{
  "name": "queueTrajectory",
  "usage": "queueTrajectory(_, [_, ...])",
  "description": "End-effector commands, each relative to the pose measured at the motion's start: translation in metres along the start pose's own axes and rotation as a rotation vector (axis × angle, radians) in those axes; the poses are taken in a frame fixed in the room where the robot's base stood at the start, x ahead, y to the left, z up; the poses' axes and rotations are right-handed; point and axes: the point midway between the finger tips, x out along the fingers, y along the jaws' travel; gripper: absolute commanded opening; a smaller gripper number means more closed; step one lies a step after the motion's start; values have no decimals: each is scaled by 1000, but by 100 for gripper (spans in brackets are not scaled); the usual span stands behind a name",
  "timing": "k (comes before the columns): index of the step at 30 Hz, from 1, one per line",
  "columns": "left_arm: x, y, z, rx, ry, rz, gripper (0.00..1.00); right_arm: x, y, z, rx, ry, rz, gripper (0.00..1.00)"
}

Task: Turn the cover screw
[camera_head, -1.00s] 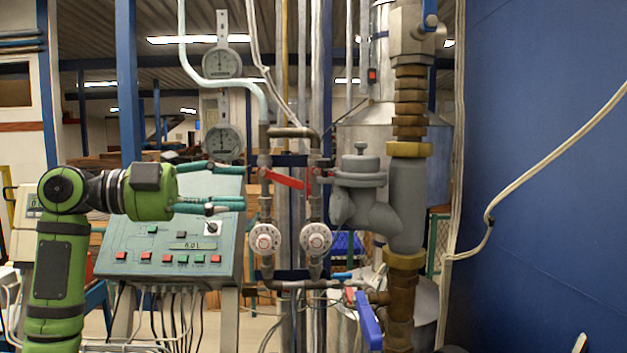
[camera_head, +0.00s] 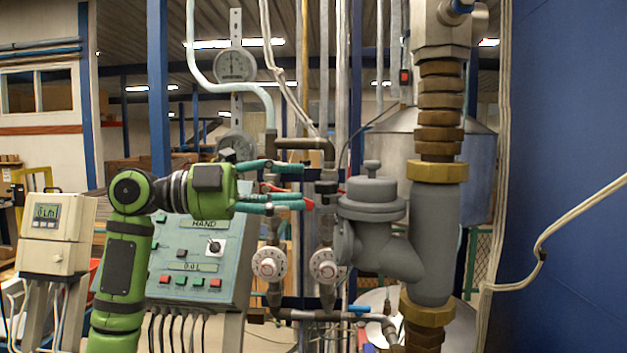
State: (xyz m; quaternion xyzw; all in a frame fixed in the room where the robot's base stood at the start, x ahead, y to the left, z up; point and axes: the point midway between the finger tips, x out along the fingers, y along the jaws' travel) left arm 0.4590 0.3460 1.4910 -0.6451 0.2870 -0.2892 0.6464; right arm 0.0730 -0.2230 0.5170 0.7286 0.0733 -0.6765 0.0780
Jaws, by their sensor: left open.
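The grey meter body (camera_head: 402,235) is mounted on the thick vertical pipe right of centre. Its round flanged cover (camera_head: 371,195) faces up, and a small knob-like cover screw (camera_head: 372,168) stands on top. My left gripper (camera_head: 302,187) is open, its teal fingers pointing right toward the cover. A gap remains between the fingertips and the meter in the picture, and nothing is held. The fingers partly hide a red lever handle (camera_head: 309,204) behind them. My right gripper is not in the view.
A control panel (camera_head: 197,260) with buttons stands behind my left arm. Two dial valves (camera_head: 269,264) (camera_head: 324,266) sit on pipes below the gripper. Brass fittings (camera_head: 437,171) rise beside the cover. A blue wall (camera_head: 570,120) closes the right side, with a cable along it.

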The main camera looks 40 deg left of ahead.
Motion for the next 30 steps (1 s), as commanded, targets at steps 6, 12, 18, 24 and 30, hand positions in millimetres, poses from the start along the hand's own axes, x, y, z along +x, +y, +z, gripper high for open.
queueTrajectory(6, [29, -2, 0, -2, 3, 1, 49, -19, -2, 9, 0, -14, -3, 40])
queueTrajectory(12, [36, 0, 0, -1, 1, 0, 49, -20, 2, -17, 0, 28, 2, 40])
queueTrajectory(18, [35, 0, 0, -1, 1, 0, 37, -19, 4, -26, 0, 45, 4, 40])
queueTrajectory(24, [35, 0, 0, -1, 1, 0, 0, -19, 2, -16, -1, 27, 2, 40])
queueTrajectory(30, [35, 0, 1, -3, 35, -3, 0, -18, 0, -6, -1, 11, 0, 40])
